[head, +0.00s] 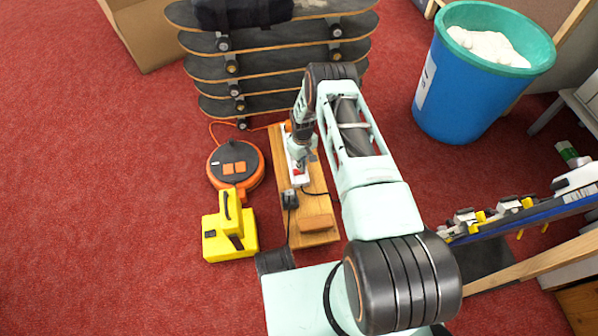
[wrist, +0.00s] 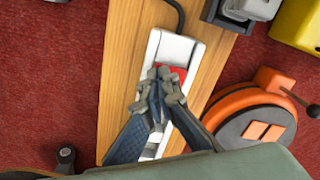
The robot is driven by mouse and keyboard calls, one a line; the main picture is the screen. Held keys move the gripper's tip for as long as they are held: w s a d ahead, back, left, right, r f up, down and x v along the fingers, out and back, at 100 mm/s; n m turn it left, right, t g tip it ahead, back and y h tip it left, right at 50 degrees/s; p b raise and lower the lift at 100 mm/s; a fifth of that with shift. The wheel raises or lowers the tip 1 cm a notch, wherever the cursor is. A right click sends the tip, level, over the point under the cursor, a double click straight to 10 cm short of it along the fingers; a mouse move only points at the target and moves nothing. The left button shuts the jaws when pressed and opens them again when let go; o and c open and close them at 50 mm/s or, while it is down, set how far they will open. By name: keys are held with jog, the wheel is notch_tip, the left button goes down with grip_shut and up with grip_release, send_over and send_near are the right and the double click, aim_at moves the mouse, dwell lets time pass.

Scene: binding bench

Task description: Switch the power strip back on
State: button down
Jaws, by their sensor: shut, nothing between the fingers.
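The white power strip (head: 299,179) lies on a wooden board (head: 311,185) in the head view; my arm covers much of it. In the wrist view the strip (wrist: 181,47) runs under my gripper, and a red switch (wrist: 174,72) shows on it, partly behind the fingers. My gripper (wrist: 164,93) is shut and empty, with its fingertips over or beside the red switch; I cannot tell if they touch it. In the head view my gripper (head: 299,165) points down at the strip. The switch's on or off position cannot be told.
An orange and black cable reel (head: 235,166) and a yellow box with a handle (head: 229,232) stand left of the board. A wooden block (head: 316,223) sits at the board's near end. Stacked skateboards (head: 270,68) stand behind. A blue bin (head: 460,90) is at the right.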

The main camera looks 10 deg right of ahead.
jog(key=shift+f, duration=0.25)
jog(key=shift+r, duration=0.15)
jog(key=shift+r+p, duration=1.9)
jog(key=shift+r, duration=1.55)
